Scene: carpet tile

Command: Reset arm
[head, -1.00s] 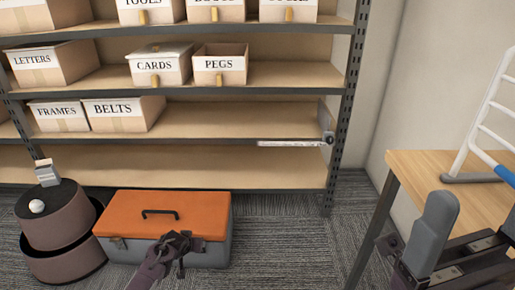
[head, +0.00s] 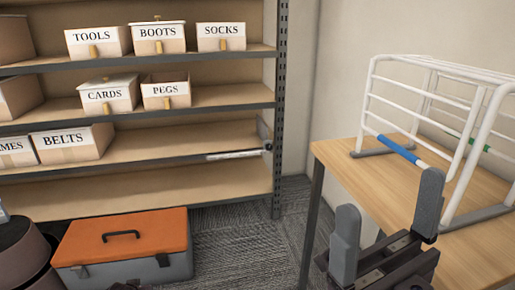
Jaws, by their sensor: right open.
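My right gripper (head: 387,225) is at the lower right, with its two grey rounded fingers wide apart and nothing between them. It appears in front of the near edge of the wooden table (head: 380,173). Its right finger overlaps the white wire rack in the picture; whether they touch I cannot tell. My left gripper is not in view.
A white wire rack (head: 375,95) with a blue section stands on the table. Shelves (head: 235,95) with labelled boxes, including PEGS (head: 165,91), fill the left. An orange-lidded toolbox (head: 150,232) sits on the carpet (head: 238,245), which is partly clear beside it.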

